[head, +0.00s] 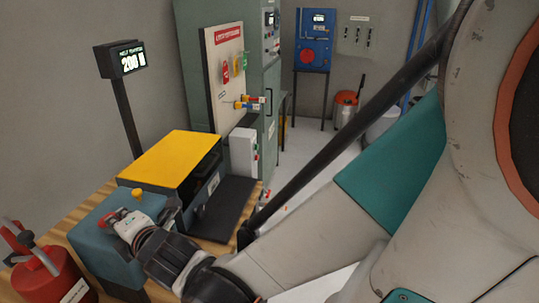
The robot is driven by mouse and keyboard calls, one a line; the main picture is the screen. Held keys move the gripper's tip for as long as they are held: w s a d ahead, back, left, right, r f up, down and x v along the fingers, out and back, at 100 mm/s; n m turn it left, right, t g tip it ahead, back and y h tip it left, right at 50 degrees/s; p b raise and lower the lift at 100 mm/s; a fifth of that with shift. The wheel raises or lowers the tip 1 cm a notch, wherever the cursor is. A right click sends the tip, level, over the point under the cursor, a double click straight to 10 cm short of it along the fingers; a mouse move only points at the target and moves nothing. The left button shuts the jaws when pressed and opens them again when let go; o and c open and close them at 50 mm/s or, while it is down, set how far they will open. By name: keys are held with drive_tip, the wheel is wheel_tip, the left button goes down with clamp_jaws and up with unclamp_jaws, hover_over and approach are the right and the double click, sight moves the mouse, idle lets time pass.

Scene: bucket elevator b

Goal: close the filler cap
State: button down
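A blue-grey box (95,232) stands on the wooden bench at the lower left. A small yellow piece (138,194) sits near its back right top edge; it may be the filler cap, but I cannot tell for sure. My gripper (119,221) reaches in from the right, low over the top of this box. A small red part (115,217) shows at the gripper's tip; I cannot tell whether it belongs to the gripper or the box. The fingers are too small and overlapped to show their opening or any contact.
A yellow-topped black machine (170,158) stands right behind the box. A display post (125,110) rises behind. A green cabinet (267,110) and lockout board (226,80) stand beyond. Some floor (320,165) is clear.

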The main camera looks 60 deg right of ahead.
drive_tip(key=shift+s+d+f+m+t+b, duration=0.1)
drive_tip(key=shift+s+f+m+t+b, duration=0.15)
drive_tip(key=shift+f+t+b, duration=0.95)
drive_tip(key=shift+r+b, duration=0.5)
drive_tip(key=shift+b, duration=0.25)
drive_tip(key=c, duration=1.8)
unclamp_jaws()
drive_tip(key=shift+r+p, duration=0.1)
drive_tip(key=shift+p, duration=0.2)
